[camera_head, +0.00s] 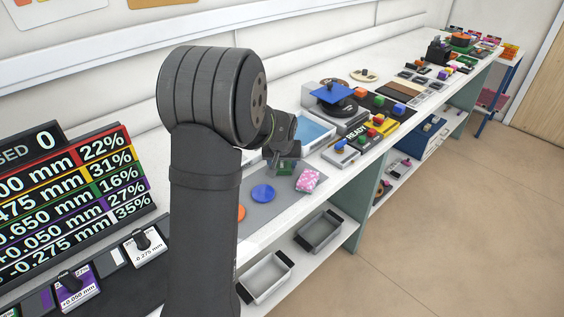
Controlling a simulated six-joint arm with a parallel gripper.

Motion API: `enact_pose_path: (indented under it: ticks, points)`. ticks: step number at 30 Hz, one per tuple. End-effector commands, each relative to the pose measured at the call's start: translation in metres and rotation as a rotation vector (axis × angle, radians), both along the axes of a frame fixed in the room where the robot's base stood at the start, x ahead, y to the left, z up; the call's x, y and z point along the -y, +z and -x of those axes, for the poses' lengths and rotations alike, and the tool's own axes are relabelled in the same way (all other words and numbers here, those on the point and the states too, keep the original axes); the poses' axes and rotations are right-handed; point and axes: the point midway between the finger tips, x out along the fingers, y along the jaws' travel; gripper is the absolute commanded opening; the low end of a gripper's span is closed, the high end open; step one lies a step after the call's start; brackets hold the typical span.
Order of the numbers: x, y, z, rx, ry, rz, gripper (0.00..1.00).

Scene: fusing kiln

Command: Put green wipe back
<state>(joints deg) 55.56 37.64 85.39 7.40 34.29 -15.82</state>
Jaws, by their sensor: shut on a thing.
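My gripper (283,163) points down over the grey mat (284,199) at the near part of the bench. It is shut on a small dark green thing, which looks like the green wipe (286,169). The gripper partly hides it, and I cannot tell whether it touches the mat. A pink patterned cloth (307,180) lies on the mat just right of the gripper. A blue disc (263,193) lies in front of it, and an orange disc (241,212) is partly hidden by my arm.
A light blue tray (331,141) stands just behind the gripper. Right of it are a "READY" block (356,134), a blue plate (332,93) on a dark stand and several coloured cubes. Grey bins (319,231) sit on the lower shelf. A display board (62,200) stands at the left.

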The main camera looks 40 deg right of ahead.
Motion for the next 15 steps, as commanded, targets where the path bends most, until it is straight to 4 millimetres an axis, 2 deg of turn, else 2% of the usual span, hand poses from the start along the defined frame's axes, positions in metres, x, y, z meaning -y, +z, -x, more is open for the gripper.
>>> enact_pose_path:
  ticks: [9, 10, 12, 15]
  points:
    - [0.0002, -0.0028, 0.0001, 0.001, 0.000, 0.001, 0.38]
    - [0.0003, -0.0022, 0.0000, 0.001, 0.000, 0.001, 0.64]
    - [0.0002, -0.0020, 0.0001, 0.001, 0.000, 0.001, 0.78]
    - [0.0003, -0.0019, 0.0000, 0.001, 0.000, 0.001, 0.80]
